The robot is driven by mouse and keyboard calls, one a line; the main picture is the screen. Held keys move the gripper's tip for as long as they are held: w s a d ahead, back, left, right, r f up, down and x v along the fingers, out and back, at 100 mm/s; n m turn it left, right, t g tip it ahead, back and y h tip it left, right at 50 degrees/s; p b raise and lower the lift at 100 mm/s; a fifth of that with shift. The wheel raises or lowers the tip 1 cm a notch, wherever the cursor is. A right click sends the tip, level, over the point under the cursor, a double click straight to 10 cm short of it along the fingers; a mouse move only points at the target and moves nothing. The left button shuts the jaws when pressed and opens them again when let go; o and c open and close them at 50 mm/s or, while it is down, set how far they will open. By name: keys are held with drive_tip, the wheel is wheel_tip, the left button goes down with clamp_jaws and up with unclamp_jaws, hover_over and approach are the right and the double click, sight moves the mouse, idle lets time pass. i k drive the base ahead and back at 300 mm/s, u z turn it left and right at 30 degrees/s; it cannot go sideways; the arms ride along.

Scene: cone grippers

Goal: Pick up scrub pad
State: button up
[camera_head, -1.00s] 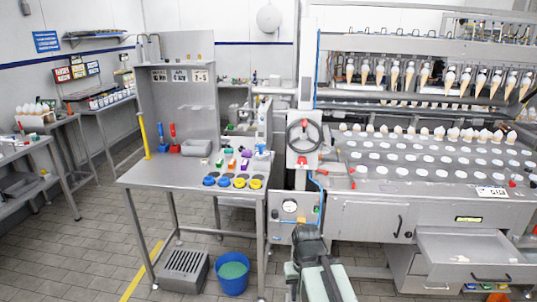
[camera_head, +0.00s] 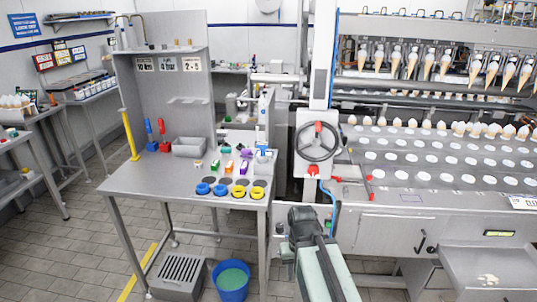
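A small green block (camera_head: 214,166) lies on the steel table among other small coloured items. It may be the scrub pad, but it is too small to tell for sure. My arm shows at the bottom centre, in front of the machine and right of the table. My gripper (camera_head: 301,217) is near its dark far end, well apart from the items on the table. Its fingers cannot be made out.
The steel table (camera_head: 150,182) holds a grey tray (camera_head: 189,147), blue and yellow round pieces, and blue and red brushes. A blue bucket (camera_head: 231,283) and a slotted grey crate (camera_head: 178,277) stand below. The cone machine (camera_head: 385,228) fills the right side.

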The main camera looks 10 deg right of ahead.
sight(246, 153)
drive_tip(key=u, duration=0.05)
drive_tip(key=k, duration=1.35)
drive_tip(key=z, duration=0.15)
drive_tip(key=i, duration=1.45)
drive_tip(key=u, duration=0.4)
drive_tip(key=i, duration=1.45)
drive_tip(key=u, duration=1)
drive_tip(key=i, duration=0.5)
drive_tip(key=u, duration=0.45)
drive_tip(key=k, duration=0.85)
drive_tip(key=u, duration=0.15)
drive_tip(key=i, duration=0.55)
